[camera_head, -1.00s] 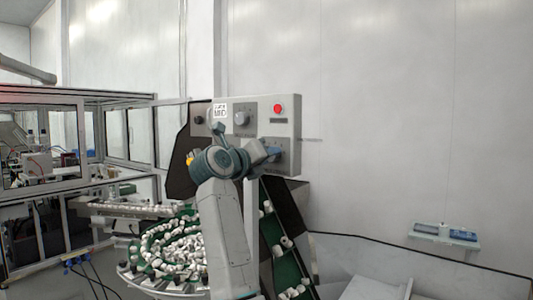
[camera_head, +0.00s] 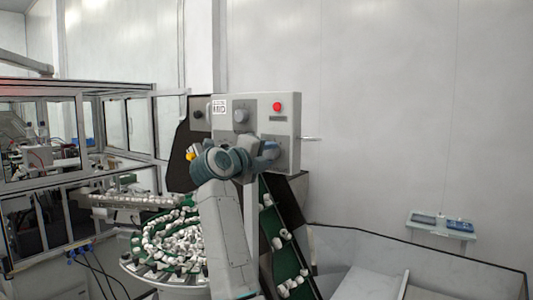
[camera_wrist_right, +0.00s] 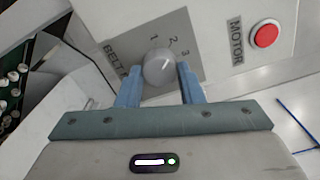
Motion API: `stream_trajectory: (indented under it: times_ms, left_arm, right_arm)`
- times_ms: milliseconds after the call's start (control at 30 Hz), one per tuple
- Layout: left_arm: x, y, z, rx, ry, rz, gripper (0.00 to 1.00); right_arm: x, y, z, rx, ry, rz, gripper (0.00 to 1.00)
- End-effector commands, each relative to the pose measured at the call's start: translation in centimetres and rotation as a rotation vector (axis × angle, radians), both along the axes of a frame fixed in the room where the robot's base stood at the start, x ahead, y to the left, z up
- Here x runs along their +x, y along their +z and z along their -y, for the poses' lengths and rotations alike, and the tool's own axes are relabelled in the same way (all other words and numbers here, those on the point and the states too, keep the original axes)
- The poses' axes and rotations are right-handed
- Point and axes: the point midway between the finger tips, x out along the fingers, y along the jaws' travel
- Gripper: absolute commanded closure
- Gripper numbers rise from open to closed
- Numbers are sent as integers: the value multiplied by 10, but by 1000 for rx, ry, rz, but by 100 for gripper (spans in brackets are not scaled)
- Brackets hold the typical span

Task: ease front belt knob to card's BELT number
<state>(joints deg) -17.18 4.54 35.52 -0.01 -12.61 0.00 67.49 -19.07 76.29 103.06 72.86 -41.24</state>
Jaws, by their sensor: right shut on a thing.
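The front belt knob (camera_wrist_right: 158,70) is a round grey knob on a grey plate marked BELT and 1, 2, 3 in the right wrist view. Its pale pointer line leans up and right, roughly toward the 2. My right gripper (camera_wrist_right: 160,78) has its blue fingers on both sides of the knob, shut on it. In the head view my right gripper (camera_head: 266,152) is at the lower right of the control panel (camera_head: 290,128) and covers the knob. The white card (camera_head: 218,107) at the panel's upper left shows MID; its smaller text is unreadable. My left gripper is out of view.
A red MOTOR button (camera_wrist_right: 265,35) is right of the knob plate. Another large knob (camera_head: 241,116) is on the panel's upper part. A bowl of white caps (camera_head: 172,245) and a green cleated belt (camera_head: 285,262) stand below. A small shelf (camera_head: 442,231) is on the right.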

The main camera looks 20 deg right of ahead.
Motion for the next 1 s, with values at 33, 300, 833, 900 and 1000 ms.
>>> stream_trajectory:
  times_ms: [33,300,833,900,1000]
  left_arm:
    - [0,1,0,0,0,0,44]
    - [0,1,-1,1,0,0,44]
    - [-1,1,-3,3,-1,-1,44]
    - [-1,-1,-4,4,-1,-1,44]
    - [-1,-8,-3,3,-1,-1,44]
  right_arm:
    - [0,1,0,-4,-1,-2,89]
    - [0,1,0,-9,-1,-7,89]
    - [0,0,0,-7,0,-7,44]
    - [-1,0,-2,-7,1,-7,44]
    - [-6,-2,-9,-6,2,-5,44]
